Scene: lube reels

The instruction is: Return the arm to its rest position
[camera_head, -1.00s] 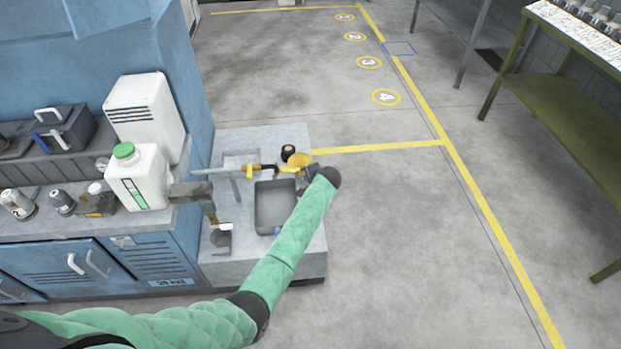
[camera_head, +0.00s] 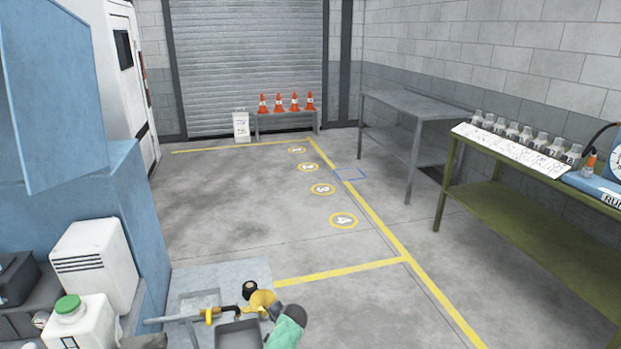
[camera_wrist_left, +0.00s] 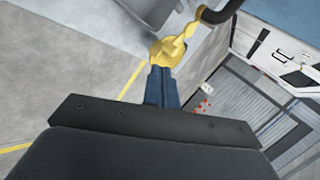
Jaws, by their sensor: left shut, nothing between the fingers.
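My left arm, in a green sleeve (camera_head: 284,334), reaches up at the bottom of the head view beside a grey sink counter. My left gripper (camera_wrist_left: 161,72) shows in the wrist view with its blue fingers together and nothing seen between them. Its tips are right by a yellow fitting (camera_wrist_left: 168,52); I cannot tell whether they touch. The yellow fitting also shows in the head view (camera_head: 262,299), just left of my wrist, on the counter side. My right gripper is in neither view.
The sink counter (camera_head: 240,270) has a black round knob (camera_head: 249,289) and a pipe (camera_head: 175,317). A white jug with a green cap (camera_head: 80,322) stands left. A green bench (camera_head: 490,200) is at right. Open floor lies between, with numbered yellow circles (camera_head: 343,220).

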